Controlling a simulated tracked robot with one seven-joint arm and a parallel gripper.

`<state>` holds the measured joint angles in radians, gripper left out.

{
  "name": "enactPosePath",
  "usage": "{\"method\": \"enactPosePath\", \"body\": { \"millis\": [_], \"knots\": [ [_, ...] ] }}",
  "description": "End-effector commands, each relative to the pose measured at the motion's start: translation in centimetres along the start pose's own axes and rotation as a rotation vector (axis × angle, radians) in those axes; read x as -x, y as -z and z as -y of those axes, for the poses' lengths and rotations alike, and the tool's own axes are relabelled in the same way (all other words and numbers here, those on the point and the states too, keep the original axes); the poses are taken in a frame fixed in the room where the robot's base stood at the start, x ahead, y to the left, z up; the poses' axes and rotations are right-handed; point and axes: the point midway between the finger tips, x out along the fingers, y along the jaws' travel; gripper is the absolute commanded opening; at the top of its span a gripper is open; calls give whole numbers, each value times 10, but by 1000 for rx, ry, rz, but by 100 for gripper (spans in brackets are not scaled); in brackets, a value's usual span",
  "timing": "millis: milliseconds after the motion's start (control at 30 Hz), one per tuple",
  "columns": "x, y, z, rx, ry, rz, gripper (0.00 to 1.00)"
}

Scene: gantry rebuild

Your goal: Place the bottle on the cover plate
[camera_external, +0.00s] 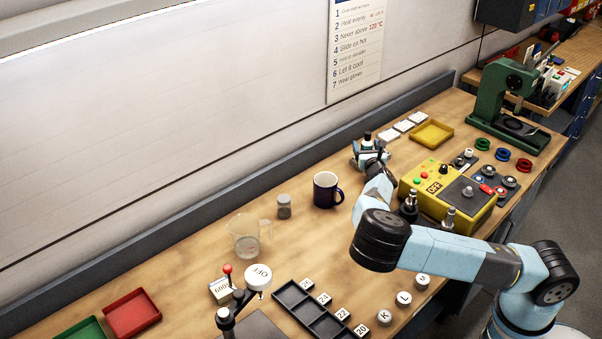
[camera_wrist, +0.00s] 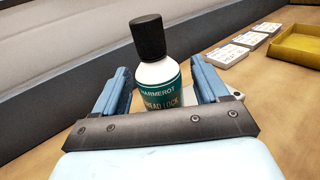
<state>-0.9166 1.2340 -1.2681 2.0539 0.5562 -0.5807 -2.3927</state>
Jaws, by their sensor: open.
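The bottle (camera_wrist: 160,72) has a black cap, a white shoulder and a teal label reading partly "THREAD LOCK". It stands upright between the two blue fingers of my open gripper (camera_wrist: 159,69) in the wrist view. A gap shows at the right finger; contact at the left is unclear. In the external view the bottle's black cap (camera_external: 367,136) rises above my gripper (camera_external: 369,153), which hides most of its body. I cannot tell for sure which thing is the cover plate; a grey plate (camera_external: 463,195) with a small knob lies on the yellow control box.
The yellow control box (camera_external: 432,194) stands right of my gripper. A navy mug (camera_external: 326,190) and a small jar (camera_external: 284,207) are to the left. White tiles (camera_external: 404,126) and a yellow tray (camera_external: 433,133) lie behind. A green press (camera_external: 505,95) stands at the far right.

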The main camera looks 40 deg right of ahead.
Motion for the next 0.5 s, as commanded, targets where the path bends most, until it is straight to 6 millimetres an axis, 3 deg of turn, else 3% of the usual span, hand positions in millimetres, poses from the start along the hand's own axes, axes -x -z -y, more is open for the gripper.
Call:
{"method": "enactPosePath", "body": {
  "millis": [167, 500],
  "knots": [
    [16, 0, -1, 1, -1, 0, 74],
    [72, 0, -1, 2, -1, -1, 74]
  ]
}}
